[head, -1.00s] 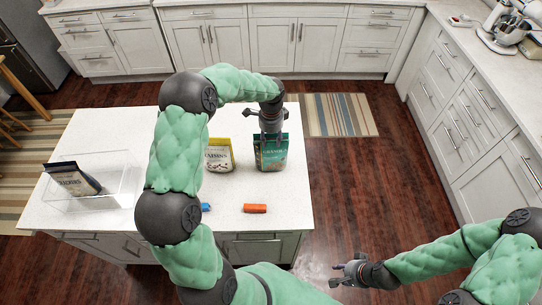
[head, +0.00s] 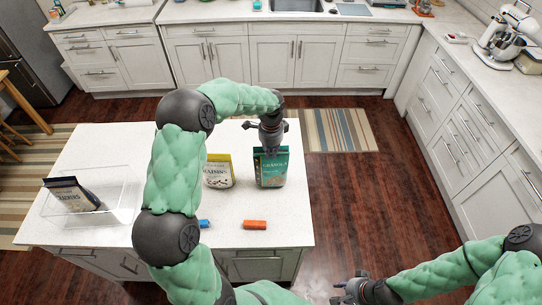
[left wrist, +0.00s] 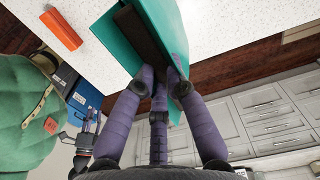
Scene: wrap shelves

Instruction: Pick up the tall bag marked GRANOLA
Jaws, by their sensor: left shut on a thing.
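The tall teal bag marked GRANOLA (head: 271,172) stands upright on the right part of the white island top. My left gripper (head: 270,150) comes down on it from above and is shut on its top edge. In the left wrist view the purple fingers (left wrist: 158,80) close around the teal bag (left wrist: 118,52), with a dark strip of it between them. The bag's base seems to be at the counter. My right gripper (head: 343,289) is low in the head view, away from the island, and looks open and empty.
A yellow-topped raisins bag (head: 218,172) stands just left of the granola. An orange block (head: 255,225) and a blue block (head: 203,223) lie in front. A clear bin (head: 118,212) at the left holds a dark bag (head: 72,194). The island's right edge is near.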

